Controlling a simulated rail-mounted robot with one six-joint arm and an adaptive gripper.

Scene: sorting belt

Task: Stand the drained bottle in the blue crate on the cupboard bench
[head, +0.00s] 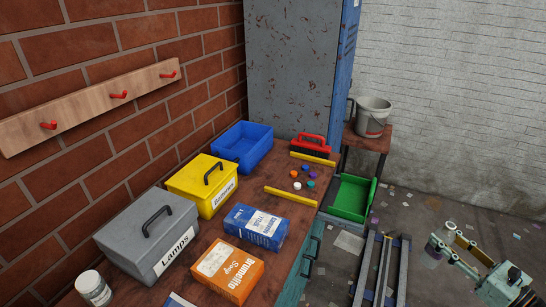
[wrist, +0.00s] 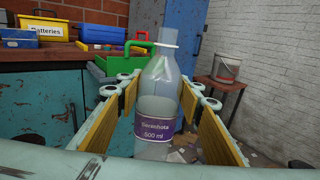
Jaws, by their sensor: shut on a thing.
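The clear bottle (wrist: 158,92) with a purple label stands roughly upright between my gripper's yellow-padded fingers in the wrist view. It also shows small at the right in the head view (head: 434,243). My gripper (head: 447,240) is shut on it, out over the floor, to the right of the bench. The blue crate (head: 230,156) sits at the far end of the cupboard bench (head: 255,186), against the brick wall. Its visible inside looks empty. The crate is partly hidden in the wrist view (wrist: 97,33).
A yellow Batteries box (head: 188,186), a grey Lamps box (head: 130,243) and two cartons share the bench. A green bin (head: 350,197) and a bucket (head: 373,118) stand beyond the bench.

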